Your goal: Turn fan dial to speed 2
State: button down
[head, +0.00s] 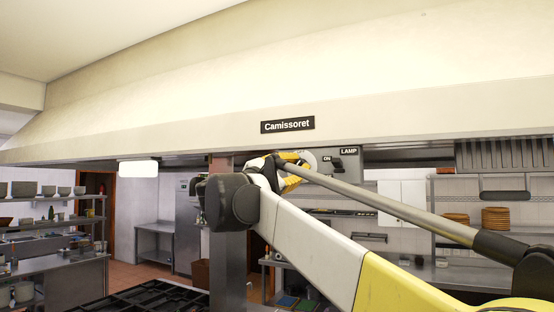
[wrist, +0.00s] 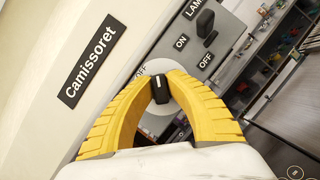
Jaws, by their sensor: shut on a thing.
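The fan dial is a black knob (wrist: 161,91) on a pale round plate (wrist: 142,70) with an "OFF" mark partly showing, on the grey control panel under the hood. In the wrist view my yellow gripper (wrist: 160,82) has its fingertips closed on the two sides of the knob. In the head view my gripper (head: 292,172) is at the panel, and the pale plate shows just behind it. The knob is hidden there by my gripper and arm. The speed marks are mostly covered, so I cannot read the dial's setting.
A black lamp switch (wrist: 206,26) with "ON" and "OFF" labels sits close beside the dial; it also shows in the head view (head: 337,165). The hood's cream front (head: 400,122) carries a "Camissoret" sign (head: 288,125). Below are a black grill (head: 150,298) and shelves.

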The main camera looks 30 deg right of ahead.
jog(key=m+g+p, duration=0.1)
jog(key=m, duration=0.2)
jog(key=m+g+p, duration=0.1)
jog(key=m+p, duration=0.1)
jog(key=m, duration=0.1)
jog(key=shift+r+y, duration=0.15)
jog(key=shift+y, duration=0.25)
jog(key=shift+f+m+g+y+p, duration=0.1)
jog(key=shift+m+g+y+p, duration=0.2)
jog(key=shift+m+p, duration=0.55)
jog(key=shift+f+m+g+y+p, duration=0.15)
jog(key=shift+m+y+p, duration=0.3)
jog(key=shift+m, duration=0.8)
jog(key=c, duration=1.4)
grip_release()
jog(key=shift+d+g, duration=0.15)
jog(key=shift+g, duration=0.1)
jog(key=v, duration=1.2)
